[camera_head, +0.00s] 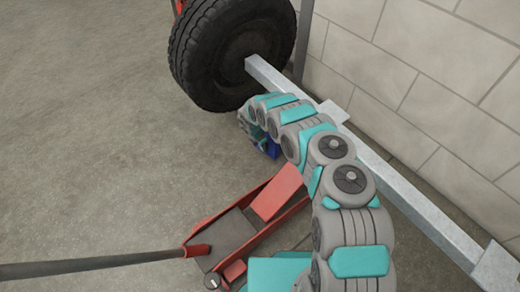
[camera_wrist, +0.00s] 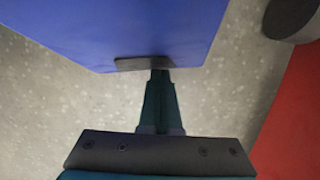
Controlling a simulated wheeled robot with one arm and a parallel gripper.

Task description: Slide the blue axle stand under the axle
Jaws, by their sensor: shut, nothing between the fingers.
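The blue axle stand (camera_head: 273,149) shows as a small blue patch behind my arm in the head view, near the tyre. In the wrist view a large blue face of it (camera_wrist: 120,30) fills the top. My gripper (camera_wrist: 160,72) is shut with no object between its fingers. Its fingertips are at the lower edge of the blue face; I cannot tell for sure whether they touch it. The axle (camera_head: 385,174) is a grey square beam running from the tyre to the lower right. My arm hides most of the stand and part of the axle.
A red floor jack (camera_head: 262,205) with a long dark handle (camera_head: 95,265) stands left of my arm; red also fills the right of the wrist view. A black tyre (camera_head: 225,50) is at the top. A block wall is at right. The floor at left is clear.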

